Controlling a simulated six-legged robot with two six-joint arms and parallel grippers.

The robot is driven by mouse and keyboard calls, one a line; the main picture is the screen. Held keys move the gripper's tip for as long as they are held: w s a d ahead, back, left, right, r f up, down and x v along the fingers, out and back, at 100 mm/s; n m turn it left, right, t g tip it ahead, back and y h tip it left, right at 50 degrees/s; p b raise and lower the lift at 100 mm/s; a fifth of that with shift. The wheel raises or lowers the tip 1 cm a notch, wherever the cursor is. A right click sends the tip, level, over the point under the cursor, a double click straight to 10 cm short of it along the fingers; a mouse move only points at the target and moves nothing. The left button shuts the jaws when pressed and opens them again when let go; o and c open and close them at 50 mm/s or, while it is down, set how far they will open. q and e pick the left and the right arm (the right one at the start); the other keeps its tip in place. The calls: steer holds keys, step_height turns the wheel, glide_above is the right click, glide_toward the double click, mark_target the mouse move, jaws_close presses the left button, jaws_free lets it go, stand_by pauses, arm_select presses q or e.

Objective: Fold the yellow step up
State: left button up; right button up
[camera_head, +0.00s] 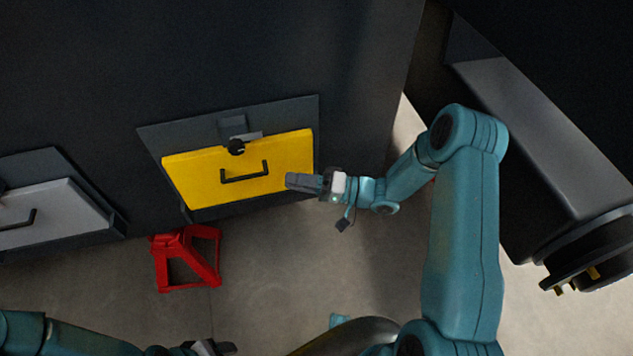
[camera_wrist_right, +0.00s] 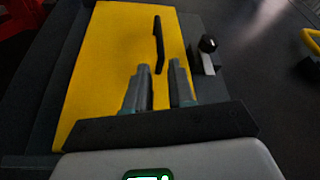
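The yellow step (camera_head: 205,180) is a flat panel in a dark frame on the chassis side, with a black bar handle (camera_head: 245,177) on its face. A round black knob (camera_head: 236,147) sits at its upper edge. My right gripper (camera_head: 289,180) is in front of the step's right part, its fingertips just right of the handle. In the right wrist view the fingers (camera_wrist_right: 163,70) are apart and empty, with the handle (camera_wrist_right: 158,42) ahead, in line with the gap. The yellow step (camera_wrist_right: 105,60) fills the left there. My left gripper (camera_head: 212,347) shows only partly at the bottom edge.
A red stand (camera_head: 187,260) is on the floor below the step. A grey panel with a handle (camera_head: 45,220) is at the left. A dark machine part with a round end (camera_head: 585,255) is at the right. The floor in the middle is clear.

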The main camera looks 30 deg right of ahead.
steer(key=shift+v, duration=2.35)
steer(key=shift+r, duration=0.1)
steer(key=w+a+r+g+y, duration=0.1)
steer(key=a+r+g+y, duration=0.1)
steer(key=a, duration=0.8)
steer(key=a+f+m+h, duration=0.2)
steer(key=a+f+h, duration=0.4)
steer(key=a+f, duration=0.15)
steer(key=s+d+f+n+g+h, duration=0.2)
steer(key=s+f+g+h, duration=0.3)
steer(key=s, duration=0.5)
steer(key=s+d+f+n+g+h, duration=0.1)
steer(key=s+d+f+g+h, duration=0.1)
steer(key=s+f+g, duration=0.45)
step_height(320, 180, up, 15)
steer(key=s+n+t+p, duration=0.1)
steer(key=s+t+p, duration=0.1)
steer(key=p, duration=1.4)
steer(key=shift+s+d, duration=0.2)
steer(key=shift+s, duration=0.2)
